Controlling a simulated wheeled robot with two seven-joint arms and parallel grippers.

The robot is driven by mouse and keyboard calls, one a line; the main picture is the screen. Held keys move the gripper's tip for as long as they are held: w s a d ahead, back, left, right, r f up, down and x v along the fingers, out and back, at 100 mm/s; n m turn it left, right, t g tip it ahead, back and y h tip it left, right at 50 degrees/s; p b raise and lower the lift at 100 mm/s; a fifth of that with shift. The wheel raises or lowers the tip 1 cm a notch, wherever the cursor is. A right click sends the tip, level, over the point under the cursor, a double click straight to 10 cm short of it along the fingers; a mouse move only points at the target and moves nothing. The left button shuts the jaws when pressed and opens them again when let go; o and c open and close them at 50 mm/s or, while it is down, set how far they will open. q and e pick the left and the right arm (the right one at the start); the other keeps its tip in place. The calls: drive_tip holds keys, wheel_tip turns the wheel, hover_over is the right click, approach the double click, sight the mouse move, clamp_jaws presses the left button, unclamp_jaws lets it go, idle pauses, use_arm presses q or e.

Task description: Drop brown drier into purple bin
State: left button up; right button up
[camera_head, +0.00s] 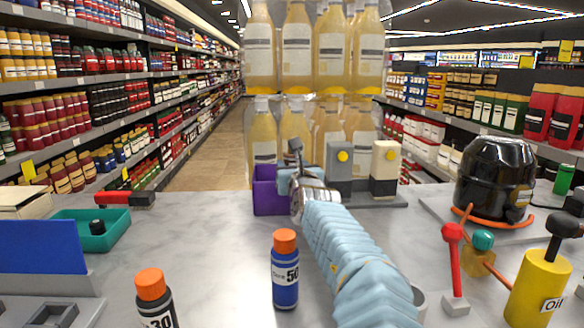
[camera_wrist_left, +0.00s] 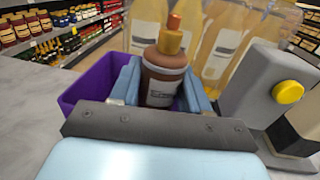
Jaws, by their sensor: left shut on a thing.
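The brown drier (camera_wrist_left: 164,78) has an orange-brown top and a pale label. In the left wrist view it stands roughly upright between the blue fingers of my left gripper (camera_wrist_left: 161,88), which is shut on it. The purple bin (camera_head: 264,196) stands at the back of the counter in the head view. In the left wrist view the bin (camera_wrist_left: 88,98) shows to the left of and behind the fingers. In the head view my left gripper (camera_head: 292,180) is at the bin's right side, and I cannot make out the drier there. My right gripper is not in view.
A blue bottle with an orange cap (camera_head: 285,275) stands in front. A teal tray (camera_head: 75,224) is at left, and a black pump (camera_head: 494,178) at right.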

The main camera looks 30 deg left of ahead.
use_arm(q)
drive_tip(key=shift+f, duration=0.2)
drive_tip(key=o, duration=1.2)
drive_tip(key=shift+d+r+p, duration=0.1)
drive_tip(key=shift+r+p, duration=0.25)
drive_tip(key=shift+r, duration=0.25)
drive_tip(key=b+v, duration=0.2)
drive_tip(key=v, duration=0.9)
drive_tip(key=shift+s+d+f, duration=0.15)
drive_tip(key=shift+s+d, duration=0.1)
drive_tip(key=shift+s, duration=0.1)
